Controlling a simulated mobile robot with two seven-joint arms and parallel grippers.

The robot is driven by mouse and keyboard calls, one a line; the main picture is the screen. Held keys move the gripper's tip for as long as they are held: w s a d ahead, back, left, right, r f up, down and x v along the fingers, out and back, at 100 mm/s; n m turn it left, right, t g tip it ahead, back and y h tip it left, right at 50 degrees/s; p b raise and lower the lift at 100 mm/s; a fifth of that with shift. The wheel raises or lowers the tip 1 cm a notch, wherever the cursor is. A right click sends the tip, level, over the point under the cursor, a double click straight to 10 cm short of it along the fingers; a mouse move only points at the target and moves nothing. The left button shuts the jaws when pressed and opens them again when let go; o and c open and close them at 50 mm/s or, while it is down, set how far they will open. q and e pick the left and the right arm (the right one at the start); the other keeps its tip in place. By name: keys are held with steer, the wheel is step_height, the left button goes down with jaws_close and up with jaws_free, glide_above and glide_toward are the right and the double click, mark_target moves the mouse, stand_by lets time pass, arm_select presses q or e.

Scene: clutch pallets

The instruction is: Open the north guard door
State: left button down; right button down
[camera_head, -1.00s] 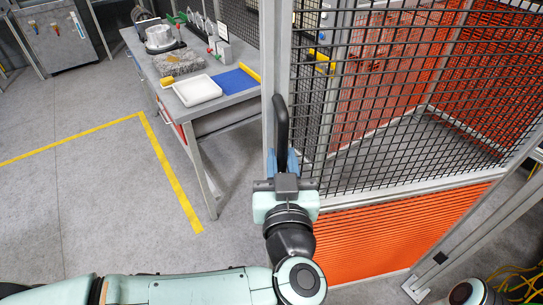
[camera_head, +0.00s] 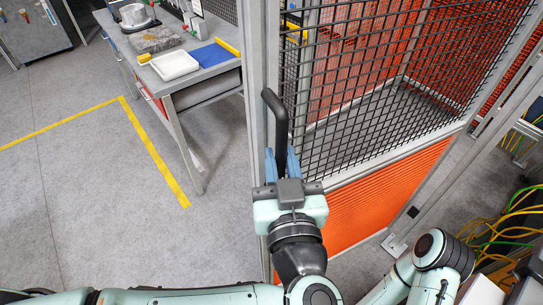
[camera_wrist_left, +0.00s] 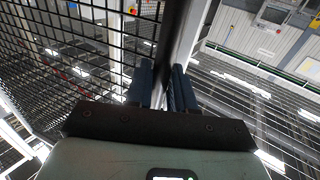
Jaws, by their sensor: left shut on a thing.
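The guard door (camera_head: 385,100) is a black mesh panel in a grey frame, with an orange ribbed panel (camera_head: 375,200) below the mesh. Its black upright handle (camera_head: 276,120) is on the frame at the left edge of the mesh. My left gripper (camera_head: 283,165) has its blue fingers shut around the lower part of the handle. In the left wrist view, the two fingers (camera_wrist_left: 160,88) are on either side of the dark bar, with mesh to the left. Whether the door stands ajar is hard to tell. My right gripper is not in view; only part of that arm shows at lower right.
A grey workbench (camera_head: 205,92) with a white tray (camera_head: 175,65) and a blue mat (camera_head: 214,54) stands at upper left. Yellow tape (camera_head: 150,145) marks the open grey floor at left. Yellow and green cables (camera_head: 500,225) lie at lower right.

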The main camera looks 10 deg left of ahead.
arm_select(q)
steer(key=shift+s+d, duration=0.15)
steer(key=shift+d, duration=0.1)
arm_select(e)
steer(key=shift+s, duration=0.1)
arm_select(q)
steer(key=c, duration=1.1)
jaws_free()
steer(key=shift+c, duration=0.2)
steer(key=shift+b+v, duration=0.75)
steer(key=shift+v, duration=2.95)
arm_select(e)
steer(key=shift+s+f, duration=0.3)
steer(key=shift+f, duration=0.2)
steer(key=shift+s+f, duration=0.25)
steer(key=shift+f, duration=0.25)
arm_select(q)
steer(key=shift+d, duration=0.1)
